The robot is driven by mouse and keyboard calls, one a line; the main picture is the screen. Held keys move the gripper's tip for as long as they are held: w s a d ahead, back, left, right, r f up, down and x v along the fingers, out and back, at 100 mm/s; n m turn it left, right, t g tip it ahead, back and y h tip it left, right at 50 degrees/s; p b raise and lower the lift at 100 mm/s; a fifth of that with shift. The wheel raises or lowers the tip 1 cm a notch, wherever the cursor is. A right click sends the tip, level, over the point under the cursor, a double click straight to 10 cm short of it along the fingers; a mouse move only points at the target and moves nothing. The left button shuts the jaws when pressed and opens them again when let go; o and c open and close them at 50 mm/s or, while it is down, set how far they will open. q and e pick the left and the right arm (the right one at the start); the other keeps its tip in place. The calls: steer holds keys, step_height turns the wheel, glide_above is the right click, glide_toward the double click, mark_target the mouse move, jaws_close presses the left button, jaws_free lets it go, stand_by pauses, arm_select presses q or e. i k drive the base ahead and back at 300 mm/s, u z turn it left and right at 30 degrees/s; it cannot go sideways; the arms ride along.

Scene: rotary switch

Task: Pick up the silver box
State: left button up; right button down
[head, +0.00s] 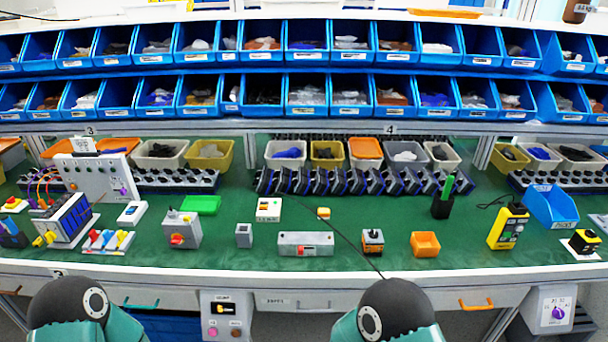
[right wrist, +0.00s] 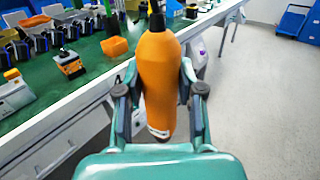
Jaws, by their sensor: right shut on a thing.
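A long silver-grey box (head: 305,250) with a small red-orange part on its front lies on the green bench top near the front edge. A small grey box (head: 244,236) stands to its left. I cannot tell which of these is the silver box. My right gripper (right wrist: 160,108) is shut on an orange tool (right wrist: 158,80), with its dark tip pointing up in the right wrist view. It holds the tool clear of the bench, beyond the front edge. My left gripper is not in view; only rounded arm parts show at the bottom of the head view.
A thin dark cable (head: 345,240) crosses the bench. Rows of blue bins (head: 306,95) stand behind.

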mark_target(314, 244)
steer(key=u, duration=0.25)
steer(key=i, duration=1.1)
steer(key=z, duration=0.25)
